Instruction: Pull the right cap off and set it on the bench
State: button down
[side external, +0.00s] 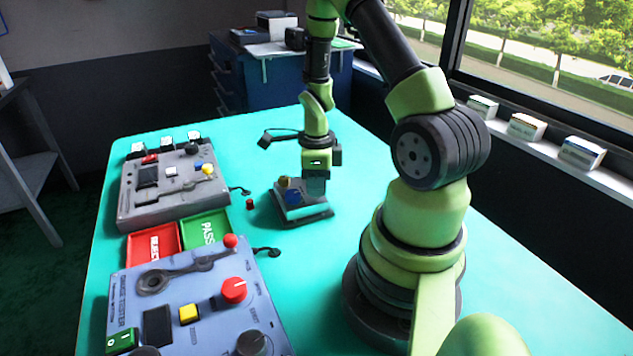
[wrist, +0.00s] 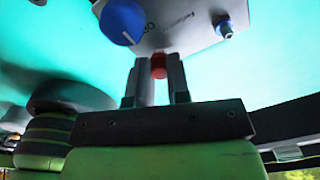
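The valve positioner (side external: 300,212) is a small grey unit on the teal bench, with a blue knob (wrist: 122,22) on its pale, lettered face. My gripper (wrist: 157,70) is at the near edge of that face. Its two fingers flank a red cap (wrist: 158,67) closely, with no clear gap, and look shut on it. Whether the cap still sits on its port is hidden by the fingers. A bare blue fitting (wrist: 225,29) shows to the right in the wrist view. Another small dark red cap (side external: 250,204) lies on the bench, left of the positioner.
A red tray (side external: 137,250) and a green tray (side external: 213,217) lie to the left. A grey instrument box (side external: 135,208) stands behind them and a blue-grey tester (side external: 262,320) in front. Bare bench (side external: 305,255) lies in front of the positioner.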

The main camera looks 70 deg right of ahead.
jog(key=c, duration=1.7)
grip_release()
jog(key=shift+c, duration=0.2)
grip_shut()
jog(key=shift+r, duration=1.05)
jog(key=shift+r, duration=1.95)
jog(key=w+a+n, duration=0.5)
jog(key=w+a, duration=0.2)
jog(key=a, duration=0.2)
send_over(263, 234)
notch_tip(263, 234, down, 6)
jog(key=shift+a+r, duration=0.1)
jog(key=shift+r, duration=0.05)
jog(key=shift+f, duration=2.45)
